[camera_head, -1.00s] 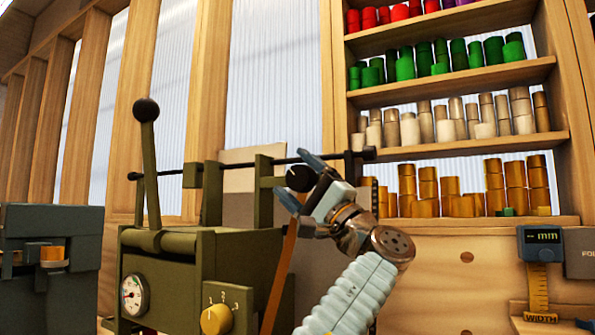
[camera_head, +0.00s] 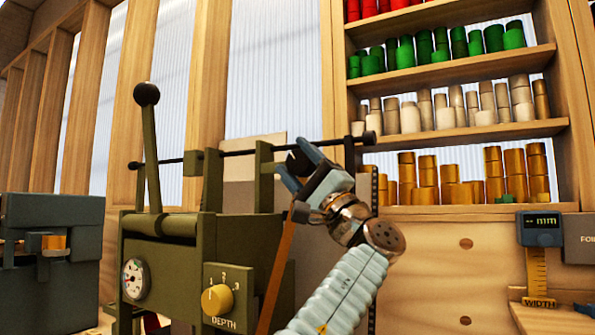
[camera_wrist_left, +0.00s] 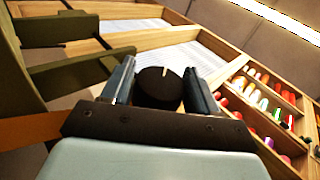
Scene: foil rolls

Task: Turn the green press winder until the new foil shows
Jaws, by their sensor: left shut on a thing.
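The green press (camera_head: 180,255) stands left of centre in the head view, with an upright black-ball lever. A dark rod runs along its top. My left gripper (camera_head: 300,164) is at the dark winder knob (camera_head: 296,159), in front of the press's right upright. In the left wrist view the black round knob (camera_wrist_left: 158,90), with a white mark near its top, sits between my left gripper's (camera_wrist_left: 160,85) two fingers. They are shut on it. A copper-brown foil strip (camera_head: 277,275) slants down below the gripper. My right gripper is not in view.
Shelves of red, green, pale and gold foil rolls (camera_head: 515,172) stand at the right. A grey machine (camera_head: 60,270) is at the far left. A width gauge (camera_head: 538,240) hangs at the lower right. My left forearm crosses in front of the press's right side.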

